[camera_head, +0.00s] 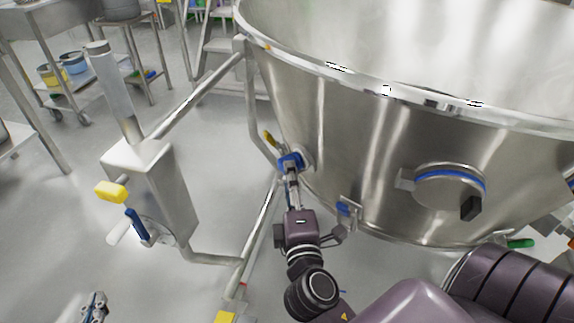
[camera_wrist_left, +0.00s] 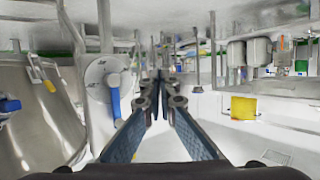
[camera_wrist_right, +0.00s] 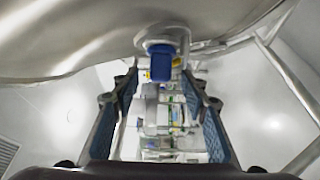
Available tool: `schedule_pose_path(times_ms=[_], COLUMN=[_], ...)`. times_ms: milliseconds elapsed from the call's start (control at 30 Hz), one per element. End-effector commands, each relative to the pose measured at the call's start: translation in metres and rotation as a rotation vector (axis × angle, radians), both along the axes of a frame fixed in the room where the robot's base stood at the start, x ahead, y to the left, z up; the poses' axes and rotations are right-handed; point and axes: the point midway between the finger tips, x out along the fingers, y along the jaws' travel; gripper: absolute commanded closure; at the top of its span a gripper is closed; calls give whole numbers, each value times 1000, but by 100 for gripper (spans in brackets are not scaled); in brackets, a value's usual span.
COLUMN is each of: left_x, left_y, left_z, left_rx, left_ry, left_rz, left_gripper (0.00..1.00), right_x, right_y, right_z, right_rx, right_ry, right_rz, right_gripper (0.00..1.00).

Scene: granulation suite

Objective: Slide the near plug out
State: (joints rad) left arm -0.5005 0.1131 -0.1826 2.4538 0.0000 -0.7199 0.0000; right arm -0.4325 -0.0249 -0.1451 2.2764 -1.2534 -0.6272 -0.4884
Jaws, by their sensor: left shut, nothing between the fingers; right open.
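A large steel bowl (camera_head: 345,120) fills the right of the head view. A blue plug (camera_head: 291,160) sits on a fitting low on its left side, and a second blue piece (camera_head: 343,208) sits lower, closer to me. My right gripper (camera_head: 291,175) is at the first plug. In the right wrist view this blue plug (camera_wrist_right: 159,64) hangs from a steel fitting, between the tips of the open right gripper (camera_wrist_right: 161,82); I cannot tell if they touch it. My left gripper (camera_head: 95,303) is shut and empty, low at the left; its closed fingers show in the left wrist view (camera_wrist_left: 160,85).
A steel post box (camera_head: 160,190) with a yellow knob (camera_head: 110,191) and blue lever (camera_head: 137,224) stands left of the bowl, joined to tube framing. A round port (camera_head: 448,188) with a blue seal is on the bowl's right. The floor between is clear.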

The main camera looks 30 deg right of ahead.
Motion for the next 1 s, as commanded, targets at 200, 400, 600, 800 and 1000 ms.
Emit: schedule_pose_path(times_ms=[200,400,600,800,1000], left_x=[-6,-6,-6,-6,-6], left_y=[3,3,3,3,3], left_z=[-11,-12,-12,-12,-12], left_rx=[13,13,14,14,14], left_ry=[53,56,57,57,57], left_rz=[3,3,3,3,3], left_gripper=[100,100,100,100,100], right_x=[31,46,49,49,49], right_y=[-15,-23,-25,-25,-25], right_z=[1,0,-1,-1,-1], right_rx=[-1,1,2,2,3], right_ry=[-3,0,1,1,1], right_rz=[1,1,0,1,1], right_gripper=[59,59,59,67,89])
